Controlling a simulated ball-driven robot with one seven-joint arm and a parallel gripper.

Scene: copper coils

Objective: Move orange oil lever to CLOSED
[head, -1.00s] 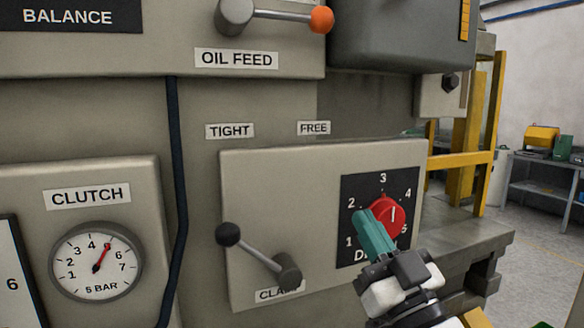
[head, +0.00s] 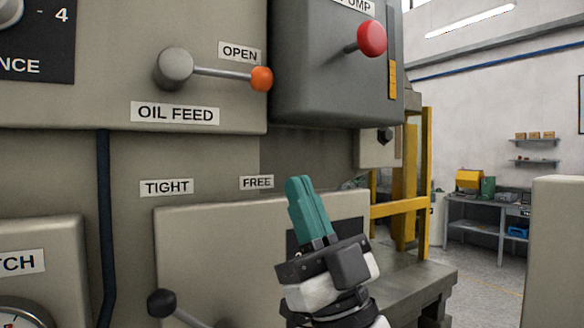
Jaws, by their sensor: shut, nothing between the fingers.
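The oil feed lever has a grey hub (head: 175,69), a metal rod and an orange ball knob (head: 261,79). Its rod points right, the knob end slightly lower, just below the OPEN label (head: 239,52). The OIL FEED plate (head: 175,113) is under the hub. No CLOSED label shows in the head view. My gripper (head: 299,180), with teal fingers, is shut and empty. It points up, below and to the right of the orange knob in the picture, clear of it. It hides part of the lower panel and its black dial plate.
A grey box with a red knob (head: 372,38) juts out right of the lever. A lower panel (head: 215,245) carries a black-knobbed lever (head: 161,303) under the TIGHT (head: 166,187) and FREE (head: 256,182) labels. A yellow frame (head: 425,185) stands at right.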

